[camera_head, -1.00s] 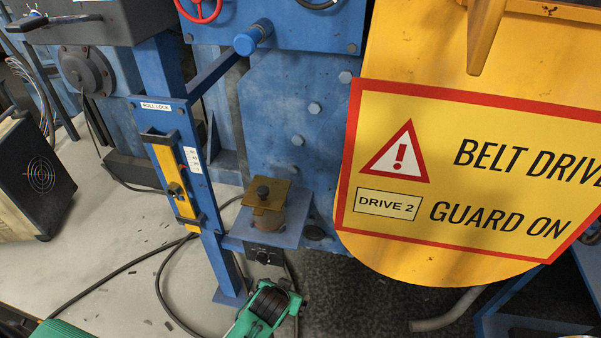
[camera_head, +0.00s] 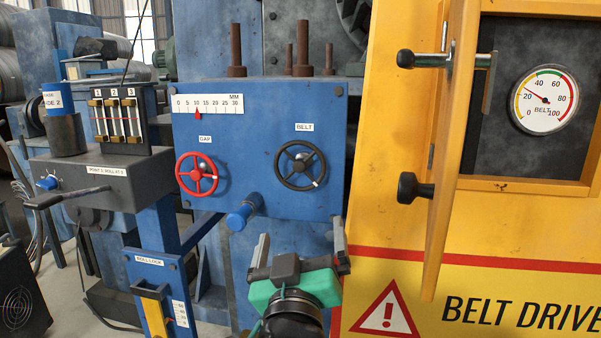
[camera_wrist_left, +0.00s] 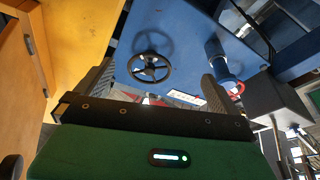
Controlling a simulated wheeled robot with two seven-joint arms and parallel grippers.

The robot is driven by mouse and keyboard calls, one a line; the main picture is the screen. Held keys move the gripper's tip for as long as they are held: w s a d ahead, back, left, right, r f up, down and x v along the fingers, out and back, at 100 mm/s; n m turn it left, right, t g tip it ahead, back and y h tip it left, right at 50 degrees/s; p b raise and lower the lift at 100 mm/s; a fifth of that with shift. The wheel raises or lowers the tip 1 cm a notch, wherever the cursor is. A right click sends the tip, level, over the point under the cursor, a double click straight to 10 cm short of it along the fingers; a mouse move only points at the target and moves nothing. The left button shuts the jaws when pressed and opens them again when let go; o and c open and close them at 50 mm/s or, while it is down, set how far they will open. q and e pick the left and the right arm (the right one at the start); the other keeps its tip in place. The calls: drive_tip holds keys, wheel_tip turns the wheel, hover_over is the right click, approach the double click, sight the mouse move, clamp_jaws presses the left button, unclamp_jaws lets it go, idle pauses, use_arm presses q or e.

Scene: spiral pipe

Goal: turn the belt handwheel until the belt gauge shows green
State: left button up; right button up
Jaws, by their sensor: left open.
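The belt handwheel (camera_head: 300,165) is a black spoked wheel under a BELT label on the blue panel; it also shows in the left wrist view (camera_wrist_left: 149,68). The belt gauge (camera_head: 543,99) is a round white dial in a recess of the yellow guard, with its needle a little above 20, left of the top of the green arc. My left gripper (camera_head: 300,240) is open and empty, below the handwheel and apart from it. In the left wrist view the wheel appears between its two fingers (camera_wrist_left: 158,85). My right gripper is not in view.
A red GAP handwheel (camera_head: 197,174) sits left on the same panel. A blue cylindrical knob (camera_head: 243,212) sticks out below. The guard's open yellow door (camera_head: 450,150), with black-knobbed handles, stands out right of the panel. A grey box (camera_head: 100,170) is at left.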

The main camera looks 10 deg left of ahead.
sight(300, 168)
use_arm(q)
wheel_tip(300, 168, up, 4)
drive_tip(key=s+n, duration=0.1)
drive_tip(key=s, duration=0.1)
drive_tip(key=shift+t, duration=0.4)
drive_tip(key=p+x, duration=0.7)
drive_tip(key=x, duration=0.5)
drive_tip(key=shift+w+a+r+p, duration=0.1)
drive_tip(key=shift+w+a+p, duration=0.1)
drive_tip(key=shift+p, duration=0.1)
drive_tip(key=shift+w+a, duration=0.1)
drive_tip(key=shift+w, duration=0.5)
drive_tip(key=shift+c, duration=0.2)
